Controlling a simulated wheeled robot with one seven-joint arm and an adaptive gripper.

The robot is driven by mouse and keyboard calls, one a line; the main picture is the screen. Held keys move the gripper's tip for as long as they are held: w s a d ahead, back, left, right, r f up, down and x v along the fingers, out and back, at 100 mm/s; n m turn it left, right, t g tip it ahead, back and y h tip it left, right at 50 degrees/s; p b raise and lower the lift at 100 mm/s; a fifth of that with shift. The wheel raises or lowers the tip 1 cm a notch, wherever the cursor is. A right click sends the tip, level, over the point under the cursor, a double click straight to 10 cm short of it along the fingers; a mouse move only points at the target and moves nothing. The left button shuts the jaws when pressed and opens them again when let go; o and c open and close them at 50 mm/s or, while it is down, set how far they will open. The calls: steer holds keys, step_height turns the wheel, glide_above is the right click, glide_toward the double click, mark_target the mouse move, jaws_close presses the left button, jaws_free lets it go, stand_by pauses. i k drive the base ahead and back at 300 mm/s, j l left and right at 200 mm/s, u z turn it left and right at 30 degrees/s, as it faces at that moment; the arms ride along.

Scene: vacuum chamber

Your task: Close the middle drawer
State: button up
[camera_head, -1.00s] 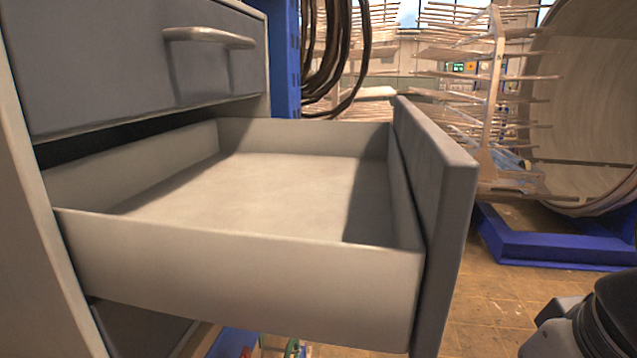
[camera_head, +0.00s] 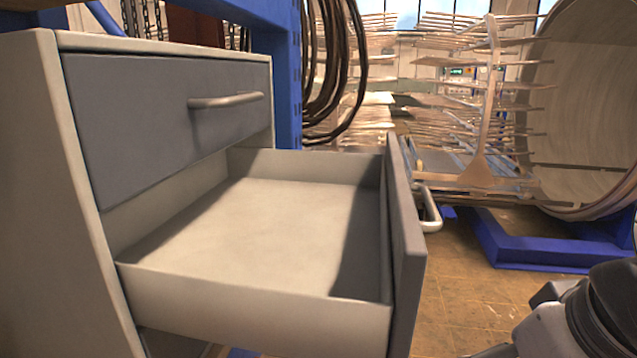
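The middle drawer (camera_head: 255,312) of a grey cabinet is pulled far out towards the right. Its inside is empty, and its dark grey front panel (camera_head: 405,255) stands upright at the right end. A light bar handle (camera_head: 430,208) shows on the far side of that panel. A part of my arm (camera_head: 590,315) shows at the lower right, apart from the drawer front. My gripper's fingers cannot be made out in this view.
The top drawer (camera_head: 165,125) is shut, with its bar handle (camera_head: 225,101) sticking out. Dark cables (camera_head: 335,70) hang from a blue post. A wooden rack (camera_head: 485,110) and a large round chamber (camera_head: 590,100) on a blue base stand behind.

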mark_target(281, 253)
steer(key=k+l+u, duration=0.6)
steer(key=l+z, duration=0.15)
steer(key=l, duration=0.2)
steer(key=i+l+z, duration=0.15)
steer(key=l, duration=0.2)
